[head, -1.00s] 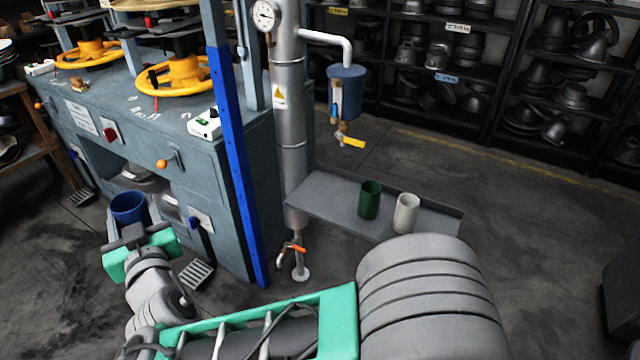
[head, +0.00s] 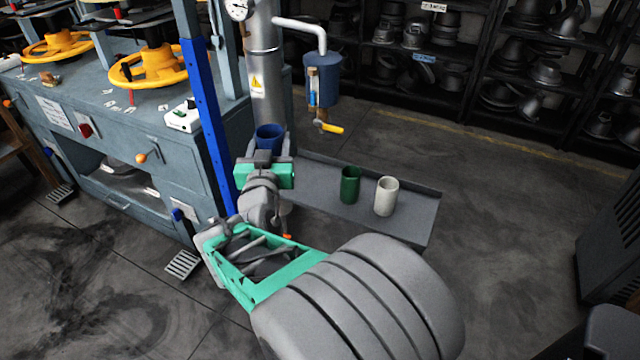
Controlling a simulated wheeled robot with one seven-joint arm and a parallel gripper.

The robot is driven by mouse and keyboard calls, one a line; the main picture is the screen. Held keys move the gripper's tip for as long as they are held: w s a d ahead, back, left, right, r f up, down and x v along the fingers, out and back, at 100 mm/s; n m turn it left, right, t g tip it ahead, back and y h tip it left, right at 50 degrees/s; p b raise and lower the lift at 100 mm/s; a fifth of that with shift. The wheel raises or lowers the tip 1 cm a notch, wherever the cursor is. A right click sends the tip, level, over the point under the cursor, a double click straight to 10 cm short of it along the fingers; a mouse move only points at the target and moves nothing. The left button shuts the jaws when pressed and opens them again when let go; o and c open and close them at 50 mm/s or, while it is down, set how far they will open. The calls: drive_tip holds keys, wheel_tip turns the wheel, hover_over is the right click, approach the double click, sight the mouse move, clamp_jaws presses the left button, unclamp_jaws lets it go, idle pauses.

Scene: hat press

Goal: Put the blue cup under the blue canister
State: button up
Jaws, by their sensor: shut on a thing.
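The blue cup (head: 269,136) is upright in my gripper (head: 267,155), which is shut on it. It is in front of the vertical metal pipe, near the left end of the grey tray shelf. The blue canister (head: 323,80) hangs from a bent white pipe at the upper middle, to the right of the cup and higher in the picture. A tap with a yellow handle (head: 331,128) sits at the canister's bottom. The cup is not below this tap but to its left. My gripper's fingertips are partly hidden by its own body.
A green cup (head: 350,185) and a whitish cup (head: 386,196) stand on the grey tray (head: 420,218). The metal pipe (head: 262,60) and a blue post (head: 207,120) stand close to my gripper. The press bench (head: 110,150) is at left. Dark shelves stand behind.

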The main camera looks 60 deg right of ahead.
drive_tip(key=s+d+m+g+h, duration=0.1)
drive_tip(key=s+d+m+g, duration=0.1)
drive_tip(key=s+d, duration=0.4)
drive_tip(key=s+d+f+m+g+h, duration=0.1)
drive_tip(key=s+d+g, duration=0.4)
drive_tip(key=s, duration=0.8)
drive_tip(key=d+m+h, duration=0.1)
drive_tip(key=d+m, duration=0.1)
drive_tip(key=shift+s+d+g, duration=0.25)
drive_tip(key=shift+d+g, duration=0.05)
